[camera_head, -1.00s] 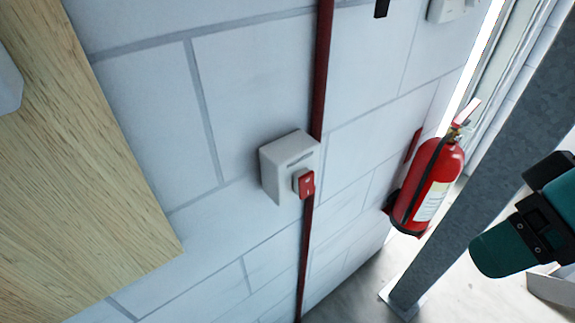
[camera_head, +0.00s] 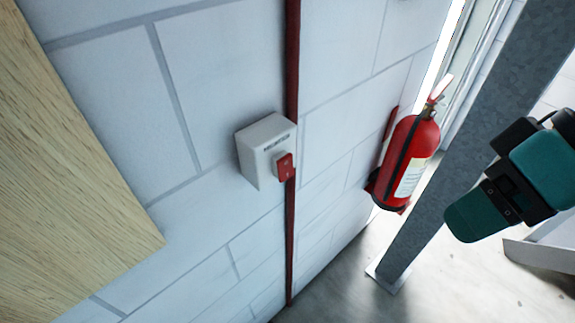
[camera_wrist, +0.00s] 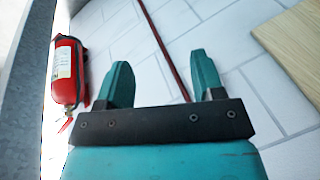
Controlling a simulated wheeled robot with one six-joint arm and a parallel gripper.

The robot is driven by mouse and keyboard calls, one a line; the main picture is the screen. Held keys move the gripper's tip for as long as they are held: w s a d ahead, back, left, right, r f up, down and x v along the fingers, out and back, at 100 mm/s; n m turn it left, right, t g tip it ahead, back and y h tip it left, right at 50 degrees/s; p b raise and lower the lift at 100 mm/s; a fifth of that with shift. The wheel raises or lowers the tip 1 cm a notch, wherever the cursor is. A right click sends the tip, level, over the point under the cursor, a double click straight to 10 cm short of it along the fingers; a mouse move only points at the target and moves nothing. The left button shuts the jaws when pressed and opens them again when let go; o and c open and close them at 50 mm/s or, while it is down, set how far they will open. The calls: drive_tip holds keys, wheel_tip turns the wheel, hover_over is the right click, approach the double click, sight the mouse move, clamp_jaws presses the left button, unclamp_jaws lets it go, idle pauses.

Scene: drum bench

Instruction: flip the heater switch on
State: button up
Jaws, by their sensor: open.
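The heater switch is a red rocker (camera_head: 285,167) on a white box (camera_head: 262,145) fixed to the white block wall, in the middle of the head view. A dark label line shows on the box above the rocker. My gripper (camera_wrist: 160,82) is open and empty in the wrist view, with its two teal fingers apart and wall behind them. In the head view my teal arm end is at the right, well apart from the switch box. The switch does not show in the wrist view.
A dark red pipe (camera_head: 292,60) runs down the wall behind the box. A red fire extinguisher (camera_head: 407,160) hangs to the right, beside a grey steel post (camera_head: 470,130). A wooden board (camera_head: 60,170) covers the wall at left. The wall around the box is clear.

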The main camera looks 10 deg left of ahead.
drive_tip(key=c, duration=0.3)
drive_tip(key=shift+w+a+n, duration=0.15)
drive_tip(key=shift+w+n, duration=0.1)
drive_tip(key=shift+n, duration=0.25)
drive_tip(key=c, duration=0.4)
drive_tip(key=w+a+n, duration=0.1)
drive_tip(key=n, duration=0.2)
drive_tip(key=w+a+n+p, duration=0.1)
drive_tip(key=a+n, duration=0.1)
drive_tip(key=w+a+n+y, duration=0.1)
drive_tip(key=n, duration=0.2)
drive_tip(key=shift+w+a+n, duration=0.25)
drive_tip(key=shift+w+n, duration=0.05)
drive_tip(key=shift+w, duration=0.05)
clamp_jaws()
drive_tip(key=w+a+f+n+y+p, duration=0.1)
drive_tip(key=w+a+n, duration=0.3)
drive_tip(key=n, duration=0.7)
drive_tip(key=shift+a+f+y+p, duration=0.15)
drive_tip(key=shift+a+y+p, duration=0.25)
drive_tip(key=shift+a, duration=0.55)
